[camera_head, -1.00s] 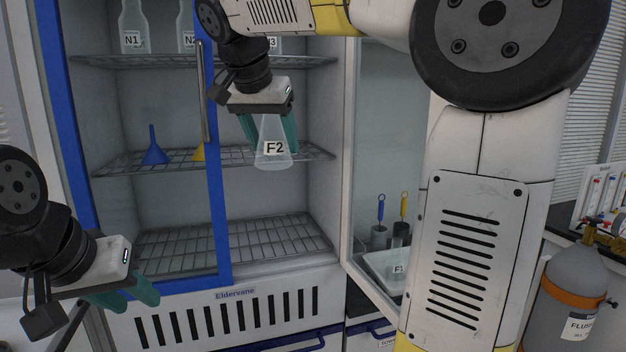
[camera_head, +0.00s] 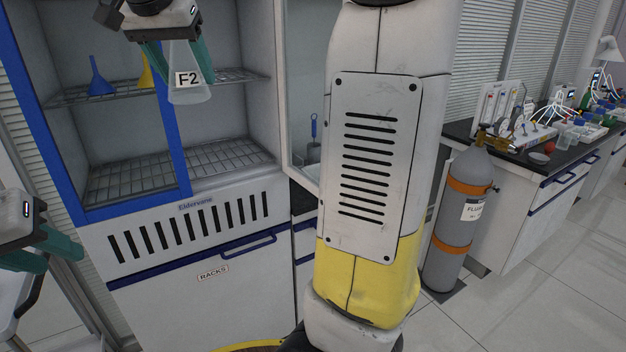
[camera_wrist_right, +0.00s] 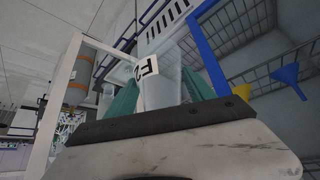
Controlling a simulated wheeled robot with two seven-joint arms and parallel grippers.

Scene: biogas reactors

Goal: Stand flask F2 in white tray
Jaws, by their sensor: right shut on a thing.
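Flask F2 (camera_head: 190,98) is a clear conical flask with a white label, upright in front of the open cabinet. My right gripper (camera_head: 186,66) is shut on its upper part and holds it in the air. In the right wrist view the flask (camera_wrist_right: 165,88) shows its label between the teal fingers. My left gripper (camera_head: 48,254) is at the left edge, empty, with its teal fingers apart.
The cabinet has wire shelves (camera_head: 225,155), a blue funnel (camera_head: 98,82) and a yellow funnel (camera_head: 146,75). Its glass door (camera_head: 302,100) stands open. A grey gas cylinder (camera_head: 458,205) stands right, before a bench (camera_head: 540,195) with equipment. Floor at right is clear.

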